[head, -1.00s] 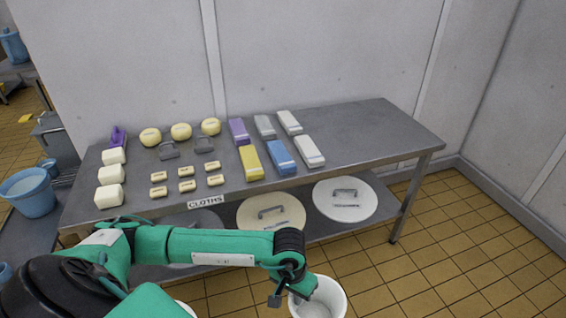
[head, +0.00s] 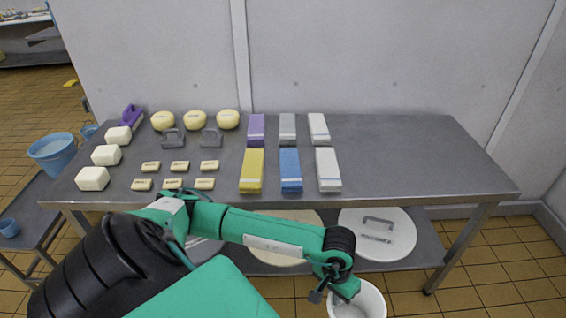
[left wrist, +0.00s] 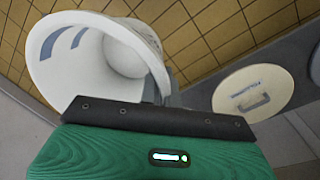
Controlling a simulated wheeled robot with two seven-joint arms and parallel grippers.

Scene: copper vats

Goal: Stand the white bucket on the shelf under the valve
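The white bucket (head: 368,303) is at the lower edge of the head view, in front of the metal table, its mouth showing and its lower part cut off. My left gripper (head: 340,292) is at its near left rim and appears shut on it. In the left wrist view the bucket (left wrist: 75,88) fills the upper left, tilted in the picture, with the gripper (left wrist: 162,92) against its rim. The fingertips are partly hidden. My right gripper is not in view. No valve shows in either view.
The metal table (head: 415,160) holds cloths, soaps and brushes; its right part is bare. A blue bucket (head: 53,152) stands at the left. Tiled floor (head: 478,270) is open at the right.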

